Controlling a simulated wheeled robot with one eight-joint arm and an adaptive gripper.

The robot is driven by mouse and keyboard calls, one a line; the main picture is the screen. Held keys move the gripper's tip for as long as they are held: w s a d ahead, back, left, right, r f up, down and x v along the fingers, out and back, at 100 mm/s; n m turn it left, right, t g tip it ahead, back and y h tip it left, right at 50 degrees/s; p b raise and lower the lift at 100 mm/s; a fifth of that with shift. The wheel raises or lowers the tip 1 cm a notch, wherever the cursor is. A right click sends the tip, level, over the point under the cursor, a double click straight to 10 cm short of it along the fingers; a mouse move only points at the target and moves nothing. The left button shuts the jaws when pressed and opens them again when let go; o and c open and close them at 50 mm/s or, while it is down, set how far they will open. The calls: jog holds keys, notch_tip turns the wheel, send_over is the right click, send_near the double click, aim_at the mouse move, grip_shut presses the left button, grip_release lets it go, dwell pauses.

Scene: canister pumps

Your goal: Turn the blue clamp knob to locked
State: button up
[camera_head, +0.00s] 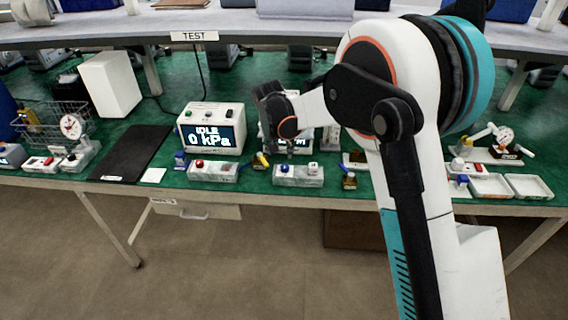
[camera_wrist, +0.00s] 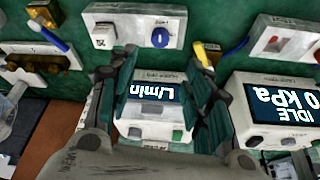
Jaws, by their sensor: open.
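The blue clamp knob (camera_head: 284,168) is on a pale grey block (camera_head: 299,182) near the front of the green bench. In the wrist view the round blue knob (camera_wrist: 160,37) has a white mark across its face and sits beside a white switch (camera_wrist: 103,36) on the same block. My gripper (camera_head: 291,148) is above and behind the block. In the wrist view its fingers (camera_wrist: 161,64) are spread, with nothing between their tips, and the knob lies just beyond them, apparently untouched. Any lettering by the knob is too small to read.
An L/min meter (camera_wrist: 152,108) lies under my gripper. A kPa display (camera_head: 212,128) stands to its left. A yellow-handled part (camera_wrist: 204,54) is close to one finger. A brass valve with a blue lever (camera_head: 349,180) is right of the block.

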aim_at(285, 165)
jog(key=b+x, duration=0.3)
jog(key=x, duration=0.9)
jog(key=shift+w+d+f+b, duration=0.1)
jog(key=shift+w+f+b, duration=0.15)
jog(key=shift+f+b, duration=0.05)
jog(key=c, duration=1.1)
